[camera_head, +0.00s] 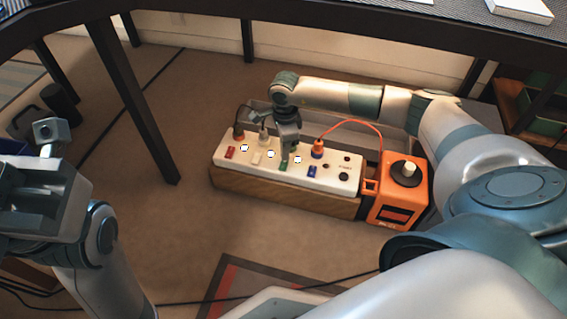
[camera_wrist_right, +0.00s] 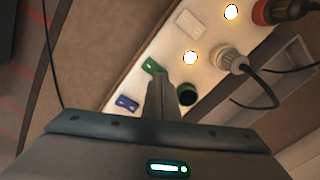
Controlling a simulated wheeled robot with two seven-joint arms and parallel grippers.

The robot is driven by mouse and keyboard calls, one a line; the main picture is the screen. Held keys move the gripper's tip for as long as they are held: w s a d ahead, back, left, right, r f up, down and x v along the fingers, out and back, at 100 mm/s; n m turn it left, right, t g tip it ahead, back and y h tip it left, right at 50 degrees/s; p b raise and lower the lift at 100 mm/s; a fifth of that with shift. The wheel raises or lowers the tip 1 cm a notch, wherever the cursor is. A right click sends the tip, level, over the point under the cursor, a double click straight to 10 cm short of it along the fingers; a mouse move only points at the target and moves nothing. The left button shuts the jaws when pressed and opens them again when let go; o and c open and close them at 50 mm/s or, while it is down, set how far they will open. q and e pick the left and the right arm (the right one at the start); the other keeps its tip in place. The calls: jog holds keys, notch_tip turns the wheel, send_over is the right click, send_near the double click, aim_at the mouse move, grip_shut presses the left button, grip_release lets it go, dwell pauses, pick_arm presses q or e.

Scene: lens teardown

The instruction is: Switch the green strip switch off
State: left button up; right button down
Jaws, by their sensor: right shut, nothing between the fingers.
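The long white power strip (camera_head: 345,187) carries a row of coloured rocker switches. The green switch (camera_head: 284,164) sits between the white switch (camera_head: 257,158) and the blue switch (camera_head: 312,172). My right gripper (camera_head: 285,156) is shut and empty, pointing down at the green switch. In the right wrist view, the fingertips (camera_wrist_right: 160,78) are right beside the green switch (camera_wrist_right: 153,66) and cover part of the strip. I cannot tell whether they touch it. Round lamps between the switches glow white. My left gripper (camera_head: 47,142) is far left, away from the strip; its jaw opening is unclear.
A red switch (camera_head: 230,152) is at the strip's left end. Several plugs with cables stand behind the switches, including an orange one (camera_head: 318,150). The strip rests on a wooden block (camera_head: 285,196). An orange box (camera_head: 400,188) with a knob stands at its right. A table leg (camera_head: 140,100) rises at left.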

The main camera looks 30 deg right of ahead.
dwell(0.3)
jog(key=shift+f+b, duration=0.45)
jog(key=shift+f, duration=0.3)
dwell(0.6)
jog(key=shift+r+p, duration=2.8)
jog(key=shift+r, duration=0.7)
jog(key=shift+s, duration=0.1)
